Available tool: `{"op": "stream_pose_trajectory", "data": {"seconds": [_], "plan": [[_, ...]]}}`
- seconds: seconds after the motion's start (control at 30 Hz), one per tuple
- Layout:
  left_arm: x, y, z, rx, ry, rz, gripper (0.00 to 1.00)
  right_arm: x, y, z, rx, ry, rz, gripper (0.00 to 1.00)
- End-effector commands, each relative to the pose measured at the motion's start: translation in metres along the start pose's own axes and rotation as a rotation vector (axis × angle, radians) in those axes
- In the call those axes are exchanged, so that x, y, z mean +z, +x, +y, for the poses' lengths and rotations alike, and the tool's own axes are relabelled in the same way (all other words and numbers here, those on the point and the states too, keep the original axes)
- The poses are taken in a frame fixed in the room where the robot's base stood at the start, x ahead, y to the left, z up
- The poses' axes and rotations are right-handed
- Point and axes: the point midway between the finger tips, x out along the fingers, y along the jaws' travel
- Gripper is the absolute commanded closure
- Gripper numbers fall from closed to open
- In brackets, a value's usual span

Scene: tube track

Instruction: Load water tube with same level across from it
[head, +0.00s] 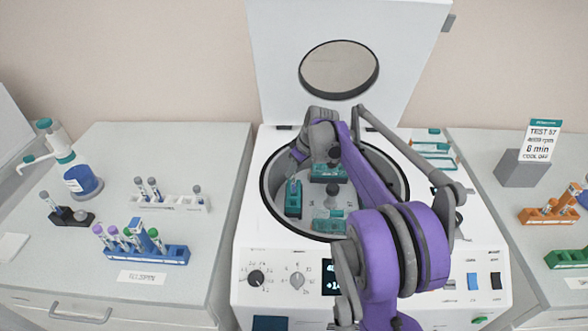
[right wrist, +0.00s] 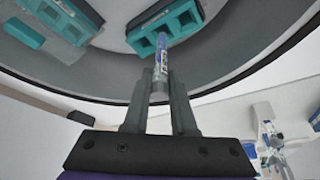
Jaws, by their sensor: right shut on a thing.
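The centrifuge (head: 245,222) stands open, with teal buckets in its round bowl: a left one (head: 293,205), a back one (head: 328,173) and a front one (head: 328,224). A small tube top seems to show in the left bucket. My right arm reaches into the bowl. In the right wrist view my right gripper (right wrist: 161,78) is shut on a slim water tube (right wrist: 160,62) with a printed label. The tube's far end overlaps a teal bucket (right wrist: 168,25) with square holes; I cannot tell whether it is inside a hole. My left gripper is not in view.
At left are a white rack (head: 175,205) with several tubes, a blue rack (head: 155,254) and a small dark holder (head: 75,217). At right are an orange rack (head: 545,217), a green rack (head: 570,259) and a sign (head: 541,140). The raised lid (head: 285,75) stands behind the bowl.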

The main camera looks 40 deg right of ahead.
Motion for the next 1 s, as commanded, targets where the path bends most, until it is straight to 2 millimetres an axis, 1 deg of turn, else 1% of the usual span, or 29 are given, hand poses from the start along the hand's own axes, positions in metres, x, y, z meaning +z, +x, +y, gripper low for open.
{"op": "stream_pose_trajectory", "data": {"seconds": [0.5,1.0], "plan": [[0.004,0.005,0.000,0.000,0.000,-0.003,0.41,0.005,0.011,0.000,0.000,0.000,0.000,1.00],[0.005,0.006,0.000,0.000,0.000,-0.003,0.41,0.006,0.014,0.000,0.000,0.000,0.000,1.00]]}}
